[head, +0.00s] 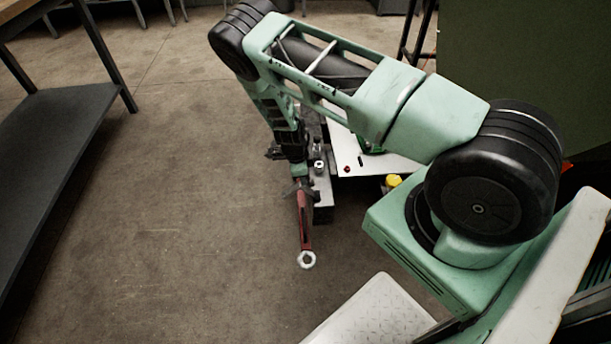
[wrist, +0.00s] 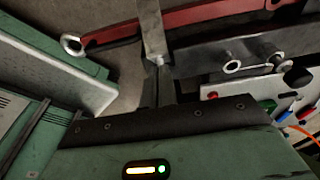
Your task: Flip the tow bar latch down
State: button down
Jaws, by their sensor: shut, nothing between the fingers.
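The red tow bar (head: 304,222) has a pale ring eye (head: 307,260) at its near end and juts out low over the floor. In the wrist view the red bar (wrist: 120,35) runs across the top, with its ring (wrist: 71,44) at left. A flat grey strip (wrist: 151,25), which looks like the latch, crosses the bar. My gripper (wrist: 158,68) is shut and empty, its tips at the strip's lower end; I cannot tell whether they touch. In the head view my gripper (head: 299,188) is over the bar, and the latch is hard to make out there.
A dark metal plate (wrist: 235,50) with bolts and rings lies beside the bar. A white panel (wrist: 285,88) with coloured knobs is at right. A workbench with a dark shelf (head: 50,130) stands at left. The floor (head: 180,200) between is clear.

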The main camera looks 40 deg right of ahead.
aim_at(285, 194)
jog(key=shift+w+a+f+b, duration=0.15)
jog(key=shift+a+f+b, duration=0.2)
jog(key=shift+f+b, duration=0.05)
jog(key=w+a+f+g+h+b, duration=0.1)
jog(key=h+b, duration=0.1)
jog(key=b, duration=0.1)
jog(key=shift+a+f+b, duration=0.25)
jog(key=shift+f+b, duration=0.05)
jog(key=f+g+h+b, duration=0.1)
jog(key=b, duration=0.1)
jog(key=w+a+f+h+b, duration=0.1)
jog(key=b, duration=0.2)
jog(key=shift+a+g+b, duration=0.1)
jog(key=shift+g+b, duration=0.25)
jog(key=shift+g, duration=0.05)
jog(key=f+h+b, duration=0.1)
jog(key=b, duration=0.1)
jog(key=a+f+g+h+b, duration=0.1)
jog(key=b, duration=0.2)
jog(key=shift+w+g+h+b, duration=0.3)
jog(key=shift+w+b, duration=0.05)
jog(key=b, duration=0.1)
jog(key=f+b, duration=0.1)
jog(key=shift+w+a+f+b, duration=0.2)
jog(key=shift+a+b, duration=0.1)
jog(key=shift+a, duration=0.1)
jog(key=shift+f, duration=0.15)
jog(key=shift+s, duration=0.1)
